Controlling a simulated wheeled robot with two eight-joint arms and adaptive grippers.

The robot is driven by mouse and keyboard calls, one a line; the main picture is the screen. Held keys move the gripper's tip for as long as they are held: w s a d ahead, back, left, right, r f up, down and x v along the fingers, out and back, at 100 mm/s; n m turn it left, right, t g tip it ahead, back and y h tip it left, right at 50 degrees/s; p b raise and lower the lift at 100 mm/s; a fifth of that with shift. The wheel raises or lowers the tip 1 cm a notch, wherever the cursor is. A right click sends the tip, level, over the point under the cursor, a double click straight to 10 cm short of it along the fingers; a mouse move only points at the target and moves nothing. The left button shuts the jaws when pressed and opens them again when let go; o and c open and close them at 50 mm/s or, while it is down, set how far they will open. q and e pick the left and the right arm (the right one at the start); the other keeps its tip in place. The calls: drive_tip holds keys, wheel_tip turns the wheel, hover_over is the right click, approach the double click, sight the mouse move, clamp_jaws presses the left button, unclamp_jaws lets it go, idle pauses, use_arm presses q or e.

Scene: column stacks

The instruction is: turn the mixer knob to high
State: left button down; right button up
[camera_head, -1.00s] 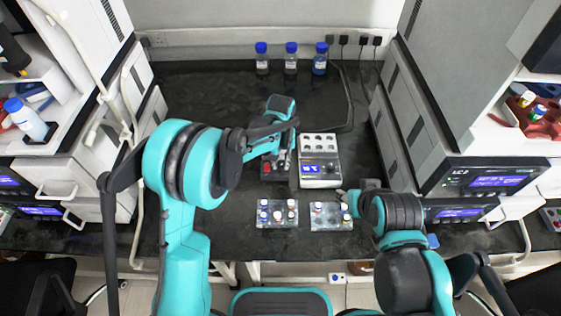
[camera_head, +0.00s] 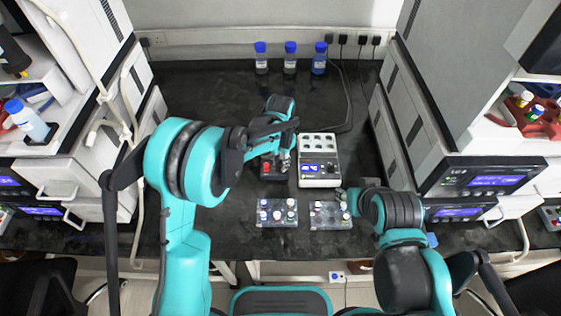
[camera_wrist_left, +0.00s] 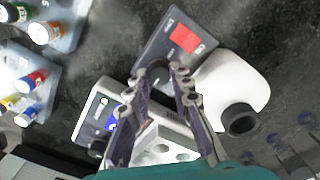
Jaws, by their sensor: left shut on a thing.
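The mixer is a dark box with a red switch (camera_head: 266,169), partly hidden behind my left gripper (camera_head: 286,158) in the head view. In the left wrist view its dark panel (camera_wrist_left: 160,45) shows the red switch, and a white rounded body with a black cup (camera_wrist_left: 240,119) adjoins it. My left gripper (camera_wrist_left: 160,78) is shut on the dark mixer knob (camera_wrist_left: 156,72) at the panel's edge. The knob's markings and pointer cannot be read. My right gripper (camera_head: 345,193) is mostly hidden by its own wrist, by the right-hand vial rack; its fingers are unclear.
A white block device with round wells and a blue display (camera_head: 319,169) stands close right of the mixer. Two clear vial racks (camera_head: 277,222) (camera_head: 331,224) stand in front. Several blue-capped bottles, including one clear bottle (camera_head: 262,66), stand at the back. Bench behind the mixer is clear.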

idle(0.4)
use_arm(q)
drive_tip(key=c, duration=1.3)
unclamp_jaws()
drive_tip(key=shift+c, duration=0.2)
wheel_tip(320, 180, up, 12)
